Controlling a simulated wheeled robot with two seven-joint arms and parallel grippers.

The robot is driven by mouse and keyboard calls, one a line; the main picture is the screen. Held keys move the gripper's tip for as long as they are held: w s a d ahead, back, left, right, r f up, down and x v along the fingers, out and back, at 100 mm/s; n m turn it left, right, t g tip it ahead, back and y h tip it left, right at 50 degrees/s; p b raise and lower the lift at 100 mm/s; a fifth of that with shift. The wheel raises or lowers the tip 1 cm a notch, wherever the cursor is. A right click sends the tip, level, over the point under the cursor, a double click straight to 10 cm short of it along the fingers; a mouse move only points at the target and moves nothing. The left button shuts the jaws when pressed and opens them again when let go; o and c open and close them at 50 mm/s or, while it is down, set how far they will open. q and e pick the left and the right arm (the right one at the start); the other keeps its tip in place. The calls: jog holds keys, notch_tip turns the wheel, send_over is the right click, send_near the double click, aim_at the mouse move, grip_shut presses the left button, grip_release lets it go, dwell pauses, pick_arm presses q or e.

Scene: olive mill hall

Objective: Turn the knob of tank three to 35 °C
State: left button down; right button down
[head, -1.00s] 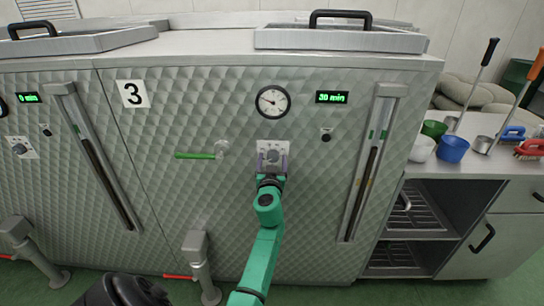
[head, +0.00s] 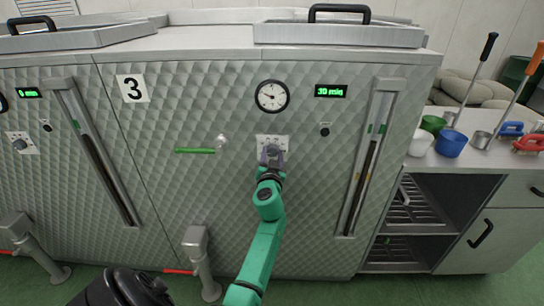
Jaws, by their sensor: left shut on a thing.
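Tank three is the quilted steel tank with the number 3 sign (head: 132,89) at its upper left. Its knob sits on a white dial plate (head: 283,143) below a round gauge (head: 272,96). My left gripper (head: 270,155), on a green arm, is shut on the knob and hides most of it. The dial's setting is too small and too covered to read. A green display (head: 331,91) right of the gauge reads 30 min. My right gripper is not in view.
A green-handled valve (head: 196,150) juts out left of the knob. A black button (head: 325,131) and a vertical sight tube (head: 368,160) are to the right. A red-handled outlet (head: 197,250) stands low in front. Bowls (head: 450,143) and brushes are on the right-hand counter.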

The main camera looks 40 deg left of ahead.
pick_arm(q)
jog(key=m, duration=0.3)
jog(key=shift+f+m+b, duration=0.1)
jog(key=shift+m+b, duration=0.2)
jog(key=shift+m, duration=0.1)
jog(key=m, duration=0.9)
jog(key=m+p, duration=0.1)
jog(key=m, duration=0.2)
jog(key=shift+m, duration=0.3)
jog(key=m, duration=0.1)
jog(key=m+p, duration=0.1)
jog(key=m, duration=0.2)
jog(key=shift+a+r, duration=0.1)
jog(key=shift+r, duration=0.15)
jog(key=m+p, duration=0.2)
jog(key=m, duration=0.2)
jog(key=shift+w, duration=0.1)
jog(key=m+p, duration=0.2)
jog(key=m, duration=0.2)
jog(key=shift+a+r+m, duration=0.1)
jog(key=shift+m, duration=0.2)
jog(key=shift+m+p, duration=1.15)
jog(key=shift+m, duration=0.85)
jog(key=shift+f, duration=0.2)
